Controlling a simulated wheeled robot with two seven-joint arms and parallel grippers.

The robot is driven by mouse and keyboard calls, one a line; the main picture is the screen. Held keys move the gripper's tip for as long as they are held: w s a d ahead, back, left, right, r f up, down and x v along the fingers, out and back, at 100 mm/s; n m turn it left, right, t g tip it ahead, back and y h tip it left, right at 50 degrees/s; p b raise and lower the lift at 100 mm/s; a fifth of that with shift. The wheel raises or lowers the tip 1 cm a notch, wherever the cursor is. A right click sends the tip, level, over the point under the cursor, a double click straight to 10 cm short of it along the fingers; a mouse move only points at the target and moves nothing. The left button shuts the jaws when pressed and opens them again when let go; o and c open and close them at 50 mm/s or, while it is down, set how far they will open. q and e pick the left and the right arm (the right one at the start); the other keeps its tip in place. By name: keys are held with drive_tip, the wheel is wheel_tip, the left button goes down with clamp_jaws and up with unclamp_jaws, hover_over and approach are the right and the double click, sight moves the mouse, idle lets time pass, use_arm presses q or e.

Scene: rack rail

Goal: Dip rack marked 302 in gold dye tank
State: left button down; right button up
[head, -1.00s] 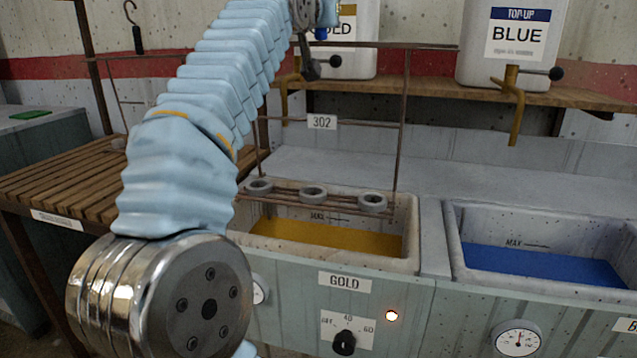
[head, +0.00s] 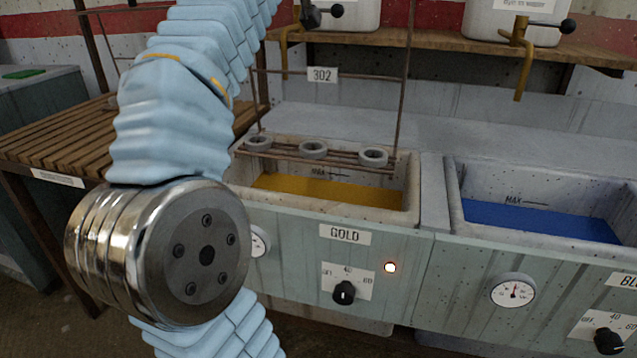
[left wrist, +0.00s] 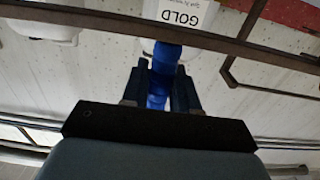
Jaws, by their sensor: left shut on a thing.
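The rack marked 302 (head: 322,74) hangs upright over the gold tank (head: 412,195). Its thin brown rods run up out of the head view. Three grey rings (head: 313,149) sit on its lower bars, above the gold dye (head: 325,190) and near the tank's rim height. The MAX mark on the tank's inner wall shows below the rings. In the left wrist view my left gripper (left wrist: 160,85) is shut on a blue grip (left wrist: 166,58), beside a brown rod. The left gripper is above the top edge of the head view. My right gripper is in neither view.
The blue tank (head: 450,200) stands right of the gold one. A shelf (head: 430,38) with taps (head: 524,55) and white containers is behind. A slatted wooden table (head: 60,145) is at the left. A dial and knob (head: 344,292) are on the front panel.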

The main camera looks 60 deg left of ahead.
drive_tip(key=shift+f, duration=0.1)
use_arm(q)
wheel_tip(320, 180, down, 18)
drive_tip(key=b, duration=1.6)
drive_tip(key=shift+b, duration=0.35)
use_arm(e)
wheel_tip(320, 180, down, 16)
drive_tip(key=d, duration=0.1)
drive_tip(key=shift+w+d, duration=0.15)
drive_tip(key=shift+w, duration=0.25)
use_arm(q)
drive_tip(key=shift+r, duration=0.1)
idle(0.6)
